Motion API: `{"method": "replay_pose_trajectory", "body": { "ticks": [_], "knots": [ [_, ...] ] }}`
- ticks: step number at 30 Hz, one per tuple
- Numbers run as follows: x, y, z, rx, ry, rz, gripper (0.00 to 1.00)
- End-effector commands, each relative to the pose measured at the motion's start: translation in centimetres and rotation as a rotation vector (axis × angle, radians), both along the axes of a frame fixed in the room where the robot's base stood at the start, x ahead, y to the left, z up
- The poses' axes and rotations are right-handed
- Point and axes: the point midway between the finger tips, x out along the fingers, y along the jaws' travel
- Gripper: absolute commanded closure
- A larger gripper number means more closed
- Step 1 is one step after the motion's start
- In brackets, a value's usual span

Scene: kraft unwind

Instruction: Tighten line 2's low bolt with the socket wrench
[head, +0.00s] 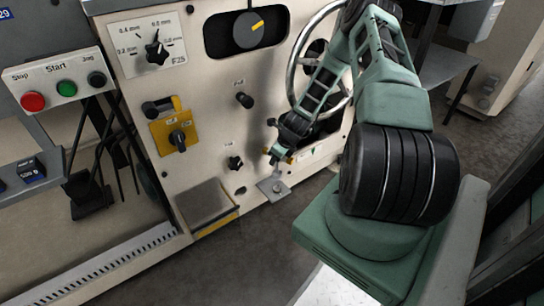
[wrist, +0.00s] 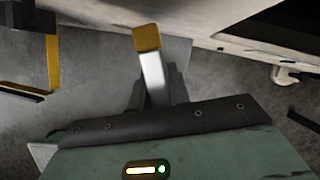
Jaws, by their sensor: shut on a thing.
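My gripper (head: 277,155) is low in front of the cream machine panel in the head view. In the wrist view its dark fingers (wrist: 157,88) are shut on a silver bar with an orange-yellow end (wrist: 147,40), which looks like the socket wrench. Its socket end cannot be made out in the wrist view. In the head view a small grey piece shows below the gripper, just above a bolt (head: 279,188) on a small metal plate (head: 268,186) near the floor. I cannot tell whether the wrench touches the bolt.
The panel holds a thickness dial (head: 157,53), a yellow switch plate (head: 171,133), several black knobs and a large handwheel (head: 292,62). A yellow-edged step box (head: 205,203) stands left of the plate. A Stop/Start/Jog box (head: 62,84) is at left.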

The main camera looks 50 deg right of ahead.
Motion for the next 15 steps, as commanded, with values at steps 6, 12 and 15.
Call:
{"method": "replay_pose_trajectory", "body": {
  "ticks": [6,12,15],
  "knots": [
    [0.0,0.0,-1.2,0.000,0.000,0.000,1.00],
    [0.1,0.0,-2.1,0.000,0.000,0.001,1.00],
    [0.1,0.0,-2.6,-0.001,-0.001,0.002,1.00]
  ]
}}
